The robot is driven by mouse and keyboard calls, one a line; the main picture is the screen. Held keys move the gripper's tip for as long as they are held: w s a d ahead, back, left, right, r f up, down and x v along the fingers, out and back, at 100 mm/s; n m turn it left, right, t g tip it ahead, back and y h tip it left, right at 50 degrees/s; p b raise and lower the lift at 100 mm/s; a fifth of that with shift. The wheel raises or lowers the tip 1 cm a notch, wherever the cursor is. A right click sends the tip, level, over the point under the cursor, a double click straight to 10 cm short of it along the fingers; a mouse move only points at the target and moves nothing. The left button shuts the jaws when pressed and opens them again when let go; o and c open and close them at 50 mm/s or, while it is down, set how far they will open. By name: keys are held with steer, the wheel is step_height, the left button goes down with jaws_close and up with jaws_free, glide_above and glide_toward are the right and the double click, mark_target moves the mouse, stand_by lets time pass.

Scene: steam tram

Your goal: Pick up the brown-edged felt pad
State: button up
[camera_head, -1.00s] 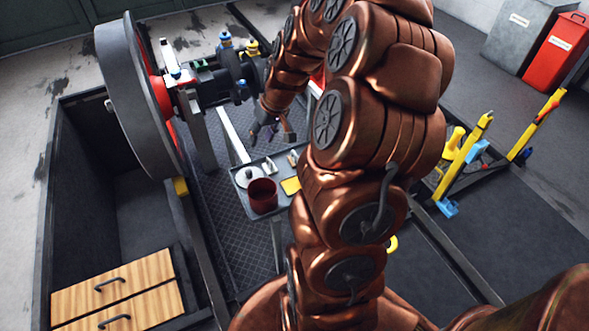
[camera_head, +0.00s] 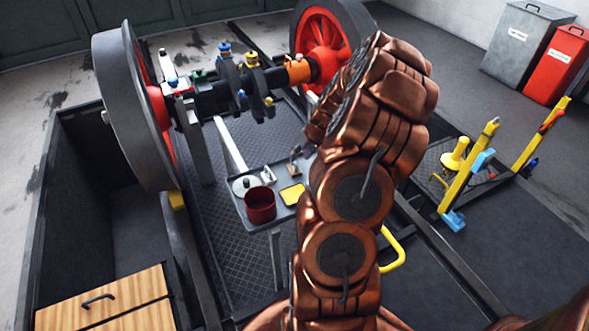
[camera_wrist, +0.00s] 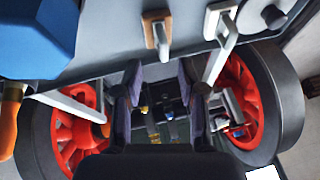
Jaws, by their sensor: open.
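A small brown-edged piece with a grey strip, which looks like the felt pad (camera_wrist: 157,30), is at the top of the wrist view on the grey tray (camera_wrist: 105,50). In the head view it appears as a small tan and grey piece (camera_head: 294,168) on the tray (camera_head: 238,190), close beside my arm. My gripper (camera_wrist: 160,85) is open in the wrist view, with nothing between its fingers. The pad lies above the gap between the fingertips in that picture, apart from them.
A similar white-edged piece (camera_wrist: 220,20) lies beside the pad. A maroon cup (camera_head: 260,205) and a yellow square (camera_head: 292,194) are on the tray. A large blue object (camera_wrist: 38,35) fills the wrist view's upper left. The wheel axle (camera_head: 215,95) spans behind the tray.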

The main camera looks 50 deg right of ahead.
steer(key=x, duration=0.4)
steer(key=shift+w+a+f+b, duration=0.1)
steer(key=shift+a+f+b, duration=0.1)
steer(key=shift+b, duration=0.1)
jaws_close()
